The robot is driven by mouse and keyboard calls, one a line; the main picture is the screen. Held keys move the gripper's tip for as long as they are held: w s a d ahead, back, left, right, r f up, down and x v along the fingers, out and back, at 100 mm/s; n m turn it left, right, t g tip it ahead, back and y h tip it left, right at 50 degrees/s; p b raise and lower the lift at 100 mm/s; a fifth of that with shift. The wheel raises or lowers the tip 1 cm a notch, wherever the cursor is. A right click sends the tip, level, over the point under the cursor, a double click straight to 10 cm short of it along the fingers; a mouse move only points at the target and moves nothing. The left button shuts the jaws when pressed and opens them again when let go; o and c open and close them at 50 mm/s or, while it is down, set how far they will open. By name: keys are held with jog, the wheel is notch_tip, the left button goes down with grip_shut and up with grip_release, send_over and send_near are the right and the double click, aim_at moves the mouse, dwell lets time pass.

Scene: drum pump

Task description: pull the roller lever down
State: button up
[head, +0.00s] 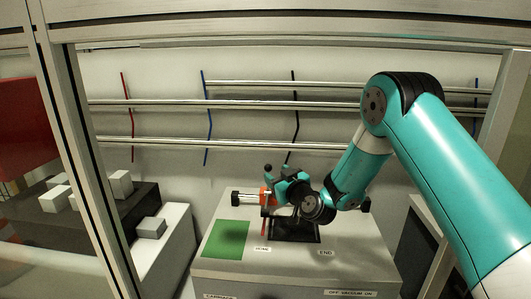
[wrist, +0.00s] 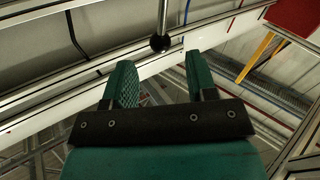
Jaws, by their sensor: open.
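The roller lever (wrist: 163,18) shows in the wrist view as a thin metal rod ending in a black ball knob (wrist: 160,42). The knob lies just beyond my fingertips, roughly midway between them, and no finger appears to touch it. My gripper (wrist: 161,72) has its two teal fingers spread apart with nothing between them. In the head view my gripper (head: 284,186) is above the grey machine box (head: 340,262), close to a red-orange part (head: 267,195) on a horizontal bar.
A green plate (head: 225,239) and a dark opening (head: 296,230) lie on the box top, with HOME and END labels. Metal rails (head: 230,147) run across behind. Grey blocks (head: 150,227) stand at left. A frame post (head: 88,150) stands at front left.

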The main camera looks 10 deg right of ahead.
aim_at(269, 168)
jog(key=shift+p+x, duration=2.75)
jog(key=shift+x, duration=1.1)
grip_shut()
